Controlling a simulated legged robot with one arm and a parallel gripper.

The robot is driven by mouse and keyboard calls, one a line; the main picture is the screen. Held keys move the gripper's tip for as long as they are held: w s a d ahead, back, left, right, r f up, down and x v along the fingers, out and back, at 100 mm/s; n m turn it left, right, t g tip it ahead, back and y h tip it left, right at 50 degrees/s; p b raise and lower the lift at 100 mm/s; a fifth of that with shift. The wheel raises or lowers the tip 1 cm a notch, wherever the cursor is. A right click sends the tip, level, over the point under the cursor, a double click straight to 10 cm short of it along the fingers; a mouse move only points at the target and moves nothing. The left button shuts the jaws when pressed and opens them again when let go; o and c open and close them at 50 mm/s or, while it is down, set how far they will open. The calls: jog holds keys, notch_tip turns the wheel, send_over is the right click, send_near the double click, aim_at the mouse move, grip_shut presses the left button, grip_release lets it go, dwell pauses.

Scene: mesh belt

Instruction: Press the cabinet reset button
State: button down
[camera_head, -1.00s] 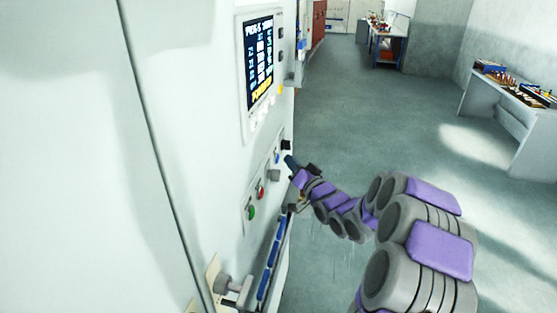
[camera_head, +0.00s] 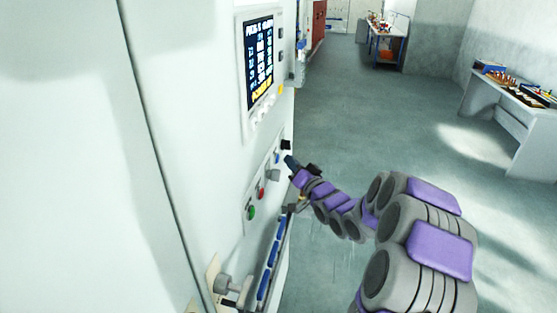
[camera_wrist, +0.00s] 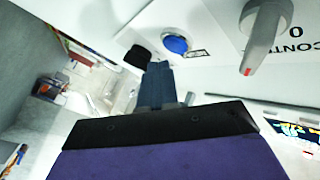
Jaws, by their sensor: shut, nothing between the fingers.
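The white cabinet (camera_head: 205,140) fills the left of the head view. On its control panel are a green button (camera_head: 251,212), a red button (camera_head: 261,193), a grey knob (camera_head: 273,175), a blue button (camera_head: 277,158) and a black part (camera_head: 286,145). No label reading "reset" is legible. My gripper (camera_head: 290,161) is shut and empty, just right of the blue button. In the wrist view, the shut fingers (camera_wrist: 157,70) point toward the blue button (camera_wrist: 175,45), which shows slightly right of and beyond the tips. Contact is not visible.
A grey selector knob (camera_wrist: 264,25) juts out at the right in the wrist view. A lit screen (camera_head: 260,62) is above the panel, and a rail with blue parts (camera_head: 270,270) is below. Workbenches (camera_head: 515,105) stand at the right. The floor between is clear.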

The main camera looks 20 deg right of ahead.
jog(key=shift+a, duration=0.1)
dwell(0.4)
jog(key=shift+w+a+r, duration=0.1)
jog(key=shift+w+a, duration=0.05)
jog(key=shift+a, duration=0.15)
jog(key=shift+w+a+p, duration=0.25)
jog(key=shift+a+p, duration=0.1)
jog(key=shift+a, duration=0.05)
dwell(0.9)
dwell(0.3)
jog(key=shift+s+d+p, duration=0.35)
jog(key=shift+s+d, duration=0.15)
jog(key=shift+d, duration=0.2)
jog(key=s+d, duration=0.1)
jog(key=d+p, duration=0.1)
jog(key=s+d+p, duration=0.1)
jog(key=d, duration=0.1)
jog(key=shift+s+d, duration=0.1)
jog(key=shift+s, duration=0.25)
dwell(0.6)
